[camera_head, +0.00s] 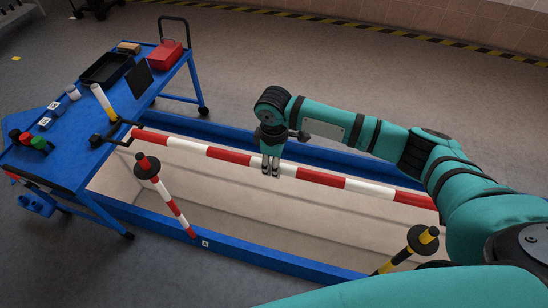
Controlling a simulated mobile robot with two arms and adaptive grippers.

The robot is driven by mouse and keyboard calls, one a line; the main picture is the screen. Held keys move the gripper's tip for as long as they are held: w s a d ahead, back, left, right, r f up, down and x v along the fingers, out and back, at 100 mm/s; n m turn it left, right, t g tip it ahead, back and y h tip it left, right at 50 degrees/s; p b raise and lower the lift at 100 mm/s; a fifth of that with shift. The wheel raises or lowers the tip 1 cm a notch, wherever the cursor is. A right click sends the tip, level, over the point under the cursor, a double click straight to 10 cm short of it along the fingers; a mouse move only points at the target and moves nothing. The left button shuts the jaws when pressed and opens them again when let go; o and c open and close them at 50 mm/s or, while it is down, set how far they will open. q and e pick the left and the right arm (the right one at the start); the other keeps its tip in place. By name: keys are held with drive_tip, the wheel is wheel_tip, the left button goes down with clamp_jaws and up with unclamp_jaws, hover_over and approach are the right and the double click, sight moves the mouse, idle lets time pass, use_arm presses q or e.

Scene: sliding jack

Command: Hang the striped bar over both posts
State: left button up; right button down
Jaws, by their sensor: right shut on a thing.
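The red-and-white striped bar (228,156) runs from the blue cart's edge at the left to behind my right arm, where its far end is hidden. My right gripper (271,171) is shut on the bar near its middle, pointing down. A red-and-white post (176,207) with a black disc and red top leans at the near left of the frame. A yellow-and-black post (414,246) with a black disc stands at the near right, partly hidden by my arm. The bar is apart from both posts in the picture. My left gripper is out of view.
A blue cart (60,165) at the left bears a black tray (106,69), a red box (165,56), small coloured items and black brackets near the bar's left end. A blue frame (240,248) borders the pale pit below the bar.

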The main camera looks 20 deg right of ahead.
idle(0.4)
wheel_tip(320, 180, down, 6)
drive_tip(key=b, duration=0.1)
drive_tip(key=shift+b, duration=0.35)
idle(0.4)
idle(0.7)
drive_tip(key=shift+p, duration=0.45)
drive_tip(key=shift+f, duration=0.1)
idle(0.7)
drive_tip(key=shift+f+b, duration=0.45)
drive_tip(key=shift+f, duration=0.45)
